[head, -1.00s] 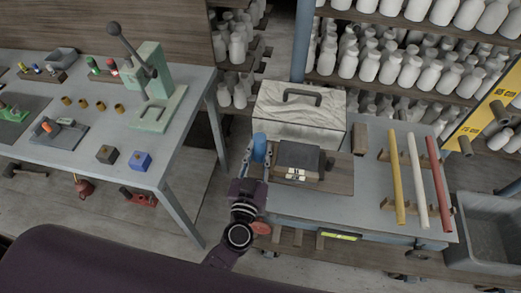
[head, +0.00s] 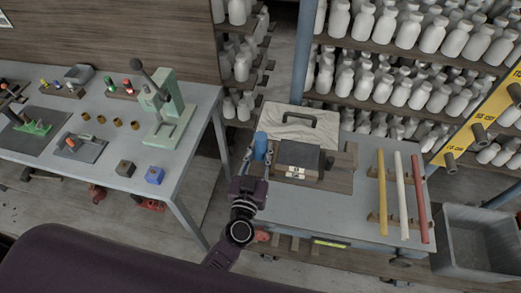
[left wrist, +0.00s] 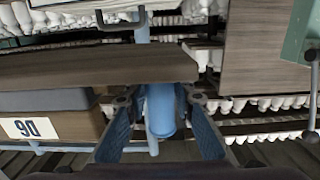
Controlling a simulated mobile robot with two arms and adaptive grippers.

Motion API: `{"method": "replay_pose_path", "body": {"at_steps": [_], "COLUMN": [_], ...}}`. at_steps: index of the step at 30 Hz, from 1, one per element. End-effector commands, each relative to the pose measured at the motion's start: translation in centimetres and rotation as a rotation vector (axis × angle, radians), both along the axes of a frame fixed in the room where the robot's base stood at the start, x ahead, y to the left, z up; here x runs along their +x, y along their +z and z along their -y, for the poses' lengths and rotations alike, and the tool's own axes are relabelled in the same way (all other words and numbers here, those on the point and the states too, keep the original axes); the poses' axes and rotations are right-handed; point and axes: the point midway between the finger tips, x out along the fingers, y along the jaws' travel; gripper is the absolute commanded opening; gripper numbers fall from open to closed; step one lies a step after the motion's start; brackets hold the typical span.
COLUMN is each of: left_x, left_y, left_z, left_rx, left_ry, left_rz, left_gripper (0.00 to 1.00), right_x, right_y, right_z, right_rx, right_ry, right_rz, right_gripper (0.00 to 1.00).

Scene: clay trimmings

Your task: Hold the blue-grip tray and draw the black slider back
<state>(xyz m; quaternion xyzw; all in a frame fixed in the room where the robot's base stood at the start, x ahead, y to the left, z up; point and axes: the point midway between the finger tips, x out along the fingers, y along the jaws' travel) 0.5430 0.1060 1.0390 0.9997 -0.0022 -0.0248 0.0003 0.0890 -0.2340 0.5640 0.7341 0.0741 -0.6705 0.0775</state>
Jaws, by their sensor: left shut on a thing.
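The blue grip (head: 260,145) stands upright at the left end of the brown tray board (head: 340,181) on the grey bench. My left gripper (head: 259,154) is shut on the grip, one finger on each side. In the left wrist view the blue grip (left wrist: 161,108) sits between the fingers (left wrist: 160,103). The dark block that looks like the black slider (head: 299,153) rests on the board right of the grip, with a white number label (head: 296,172) on the front below it. In the left wrist view this label (left wrist: 31,128) appears inverted. My right gripper is not in view.
A pale box with a dark handle (head: 300,120) stands behind the board. Yellow, white and red rods (head: 400,195) lie on supports at right. A grey bin (head: 487,245) is beside the bench. A second table (head: 190,150) stands left across a gap.

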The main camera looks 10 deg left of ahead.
Motion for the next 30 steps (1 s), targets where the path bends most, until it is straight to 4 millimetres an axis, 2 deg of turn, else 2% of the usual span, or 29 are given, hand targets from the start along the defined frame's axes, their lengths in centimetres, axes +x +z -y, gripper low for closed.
{"method": "replay_pose_path", "body": {"at_steps": [30], "left_x": [0.1], "left_y": [-5.5], "left_z": [0.0], "left_rx": [-0.003], "left_ry": [0.000], "left_rz": [0.004], "left_gripper": [0.00], "right_x": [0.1], "right_y": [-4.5], "right_z": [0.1], "right_rx": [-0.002], "right_ry": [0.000], "right_rz": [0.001], "right_gripper": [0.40]}}
